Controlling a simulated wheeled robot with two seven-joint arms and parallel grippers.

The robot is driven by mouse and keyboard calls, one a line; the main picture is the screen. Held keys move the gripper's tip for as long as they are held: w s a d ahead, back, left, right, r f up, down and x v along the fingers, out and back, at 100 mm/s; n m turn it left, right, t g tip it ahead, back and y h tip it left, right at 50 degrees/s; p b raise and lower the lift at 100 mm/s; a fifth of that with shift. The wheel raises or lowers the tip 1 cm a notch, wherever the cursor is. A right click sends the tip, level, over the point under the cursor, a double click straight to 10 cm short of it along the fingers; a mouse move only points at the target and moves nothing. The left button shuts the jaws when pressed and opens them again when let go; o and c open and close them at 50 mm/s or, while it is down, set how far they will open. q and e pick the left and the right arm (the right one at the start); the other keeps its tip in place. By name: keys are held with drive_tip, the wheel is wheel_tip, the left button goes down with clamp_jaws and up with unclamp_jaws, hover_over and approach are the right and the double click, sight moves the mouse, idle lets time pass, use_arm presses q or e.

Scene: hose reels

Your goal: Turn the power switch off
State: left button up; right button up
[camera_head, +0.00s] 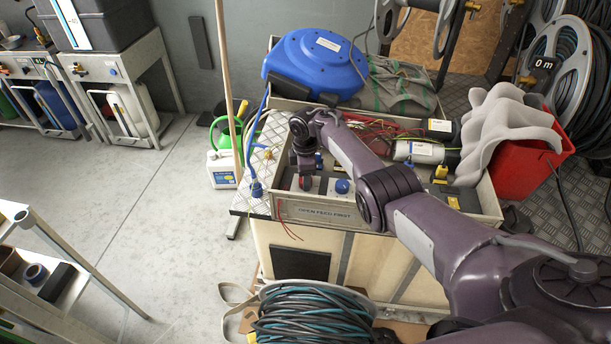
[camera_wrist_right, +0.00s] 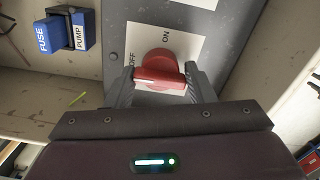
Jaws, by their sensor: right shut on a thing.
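The power switch is a red rotary knob (camera_wrist_right: 160,68) on a white plate marked ON and OFF, seen in the right wrist view. Its bar-shaped handle lies nearly crosswise in that picture, its left end close to the OFF mark; ON is at the upper right. My right gripper (camera_wrist_right: 162,88) is shut on the knob's handle, one finger at each end. In the head view my right gripper (camera_head: 305,181) points down at the panel inside the open-topped box (camera_head: 405,217), and the red knob is mostly hidden there. My left gripper is not in view.
A blue knob (camera_head: 342,186) sits just right of the gripper. Blue FUSE and PUMP blocks (camera_wrist_right: 60,34) show in the wrist view. A blue hose reel (camera_head: 315,62) stands behind, a red bin (camera_head: 520,165) at right.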

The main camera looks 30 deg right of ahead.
drive_tip(key=shift+a, duration=0.1)
drive_tip(key=o, duration=0.7)
wheel_tip(320, 180, up, 8)
drive_tip(key=shift+f+p, duration=0.15)
drive_tip(key=shift+p, duration=0.8)
